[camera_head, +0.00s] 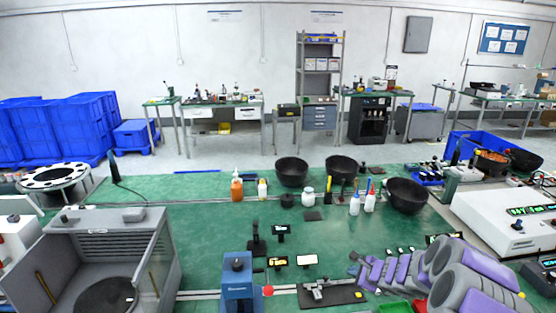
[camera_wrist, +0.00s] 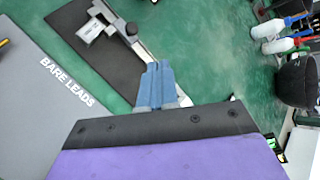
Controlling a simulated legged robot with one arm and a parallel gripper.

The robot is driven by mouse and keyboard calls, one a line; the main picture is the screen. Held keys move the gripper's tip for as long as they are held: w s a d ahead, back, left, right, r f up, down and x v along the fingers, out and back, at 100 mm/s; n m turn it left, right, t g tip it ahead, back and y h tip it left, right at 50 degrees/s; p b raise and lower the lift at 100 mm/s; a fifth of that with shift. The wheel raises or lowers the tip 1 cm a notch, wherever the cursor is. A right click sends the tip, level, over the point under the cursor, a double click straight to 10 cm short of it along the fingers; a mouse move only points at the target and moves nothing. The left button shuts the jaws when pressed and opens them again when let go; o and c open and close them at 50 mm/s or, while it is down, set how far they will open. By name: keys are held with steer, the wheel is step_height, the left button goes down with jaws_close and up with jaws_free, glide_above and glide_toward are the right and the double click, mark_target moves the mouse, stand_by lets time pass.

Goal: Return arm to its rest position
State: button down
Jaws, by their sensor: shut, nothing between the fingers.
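My gripper (camera_wrist: 158,66) shows in the wrist view with its blue-grey fingers pressed together and nothing between them. It points down over the bench, beside a black mat (camera_wrist: 75,45) with a silver tool on it (camera_wrist: 105,25). In the head view, my purple and grey arm (camera_head: 460,275) is folded low at the bottom right. The gripper end (camera_head: 356,262) faces left, close to the black mat (camera_head: 350,293) and its silver tool (camera_head: 318,290). The arm covers the bench behind it.
A grey board marked "BARE LEADS" (camera_wrist: 40,100) lies beside the mat. A blue press-like device (camera_head: 237,275) and an open grey chamber (camera_head: 100,250) stand left. Black bowls (camera_head: 291,172) and bottles (camera_head: 354,204) stand farther back. The green bench (camera_head: 190,225) has clear room at left-centre.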

steer(key=s+a+r+n+y, duration=0.35)
steer(key=a+r+n, duration=0.25)
steer(key=a+r, duration=0.55)
steer(key=s+a+r+n+g+y, duration=0.1)
steer(key=s+a+r+n+g, duration=0.1)
steer(key=s+a+r+n, duration=0.3)
steer(key=s+a+n+g, duration=0.2)
steer(key=s+a+g, duration=0.1)
steer(key=s+a, duration=0.45)
steer(key=s+a+r+n+g+h, duration=0.1)
steer(key=s+n+g, duration=0.15)
steer(key=s, duration=0.55)
steer(key=s+a+r+n+g+h, duration=0.1)
steer(key=s+n, duration=0.2)
steer(key=s, duration=0.4)
steer(key=s+d+n+g+h, duration=0.1)
steer(key=s+d+n+h, duration=0.1)
steer(key=s+d, duration=0.3)
steer(key=s+d+n+g+h, duration=0.1)
steer(key=s+d, duration=0.4)
steer(key=s, duration=0.8)
steer(key=n+h, duration=0.1)
steer(key=h, duration=0.1)
steer(key=shift+s+f+h, duration=0.15)
steer(key=shift+f+h, duration=0.2)
